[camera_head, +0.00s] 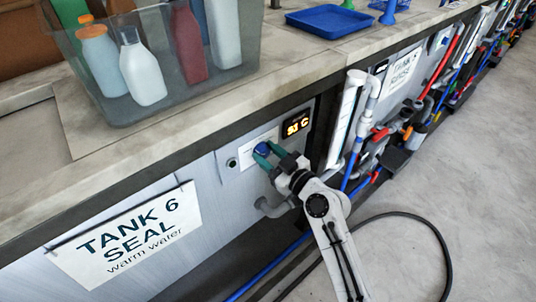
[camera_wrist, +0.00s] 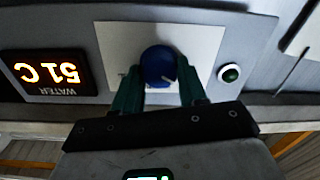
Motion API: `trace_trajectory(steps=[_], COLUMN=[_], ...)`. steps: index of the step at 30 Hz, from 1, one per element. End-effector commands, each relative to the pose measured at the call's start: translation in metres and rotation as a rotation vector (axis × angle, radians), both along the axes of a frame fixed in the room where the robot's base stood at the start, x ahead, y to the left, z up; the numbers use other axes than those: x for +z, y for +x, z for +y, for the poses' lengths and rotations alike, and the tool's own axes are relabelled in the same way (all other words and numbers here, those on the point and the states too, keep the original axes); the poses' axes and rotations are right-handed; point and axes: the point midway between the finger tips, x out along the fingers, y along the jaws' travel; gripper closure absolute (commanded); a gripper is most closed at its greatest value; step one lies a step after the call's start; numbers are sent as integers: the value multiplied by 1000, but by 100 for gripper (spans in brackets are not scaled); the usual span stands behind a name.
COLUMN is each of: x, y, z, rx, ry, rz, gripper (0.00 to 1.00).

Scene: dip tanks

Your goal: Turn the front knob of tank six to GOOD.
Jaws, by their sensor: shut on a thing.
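The tank six front (camera_head: 208,185) carries a sign (camera_head: 130,235) reading "TANK 6 SEAL warm water". Its blue round knob (camera_head: 261,150) sits on a white plate at the right of this front. The knob also shows in the wrist view (camera_wrist: 158,64), with a small white mark toward its lower right there. My gripper (camera_head: 266,155) has its green fingers on either side of the knob and is shut on it, as the wrist view also shows (camera_wrist: 160,88). The words on the plate, GOOD among them, cannot be read; the fingers cover part of it.
A green button (camera_wrist: 229,73) is on the knob's other side. A grey pipe (camera_head: 274,207) lies below my gripper. A bin of bottles (camera_head: 160,105) stands on the counter above.

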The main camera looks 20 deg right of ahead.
Motion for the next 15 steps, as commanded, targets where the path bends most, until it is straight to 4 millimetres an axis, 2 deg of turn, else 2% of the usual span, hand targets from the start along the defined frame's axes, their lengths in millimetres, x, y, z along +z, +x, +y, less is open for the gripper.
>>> trace_trajectory(steps=[8,15], x=[-2,-1], y=[0,0], z=[0,-1], rx=[1,1], ry=[141,347], rz=[46,113], gripper=[89,89])
